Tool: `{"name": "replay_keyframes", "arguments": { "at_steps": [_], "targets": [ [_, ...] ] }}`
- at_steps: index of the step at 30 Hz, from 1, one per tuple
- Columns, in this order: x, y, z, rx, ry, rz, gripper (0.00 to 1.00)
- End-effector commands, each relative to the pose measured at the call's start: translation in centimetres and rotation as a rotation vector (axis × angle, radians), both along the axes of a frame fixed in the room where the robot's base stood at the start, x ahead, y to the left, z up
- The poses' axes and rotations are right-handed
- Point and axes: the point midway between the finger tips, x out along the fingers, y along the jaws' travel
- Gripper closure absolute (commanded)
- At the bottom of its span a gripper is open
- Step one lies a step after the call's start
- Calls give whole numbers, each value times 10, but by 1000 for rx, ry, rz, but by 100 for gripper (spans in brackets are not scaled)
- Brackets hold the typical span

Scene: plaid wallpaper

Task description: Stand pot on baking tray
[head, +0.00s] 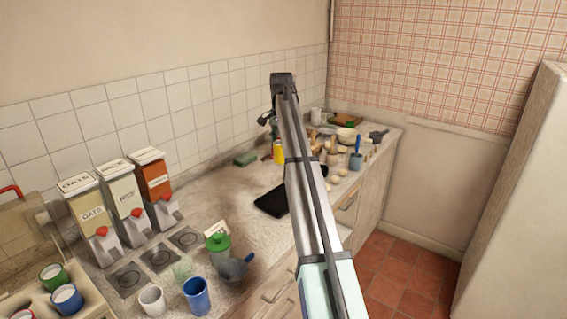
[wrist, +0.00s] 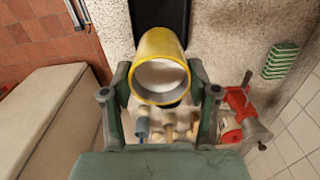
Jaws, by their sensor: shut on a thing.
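A yellow pot (wrist: 160,45) with a pale inside is held between the two fingers of my gripper (wrist: 160,88) in the wrist view. In the head view the pot (head: 279,152) shows as a small yellow shape beside my arm, and my gripper (head: 271,128) is partly hidden by the arm. The black baking tray (head: 270,202) lies flat on the counter, its right part hidden behind my arm. In the wrist view the tray (wrist: 161,14) shows beyond the pot. I cannot tell the pot's height above the counter.
The far counter end is crowded, with a blue-handled tool (head: 356,150). Bare counter (head: 215,197) lies left of the tray.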

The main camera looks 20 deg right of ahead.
Motion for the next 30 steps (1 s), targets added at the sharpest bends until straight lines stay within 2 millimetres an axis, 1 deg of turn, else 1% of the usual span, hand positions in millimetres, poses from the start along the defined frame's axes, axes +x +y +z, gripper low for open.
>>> {"name": "replay_keyframes", "arguments": {
  "at_steps": [15,18,21,24,30],
  "targets": [
    [-2,0,-99,0,2,0,86],
    [-2,0,-117,1,1,0,86],
    [-1,0,-129,0,0,0,86],
    [-1,0,-137,0,0,0,86],
    [0,0,-144,0,0,0,86]
  ]
}}
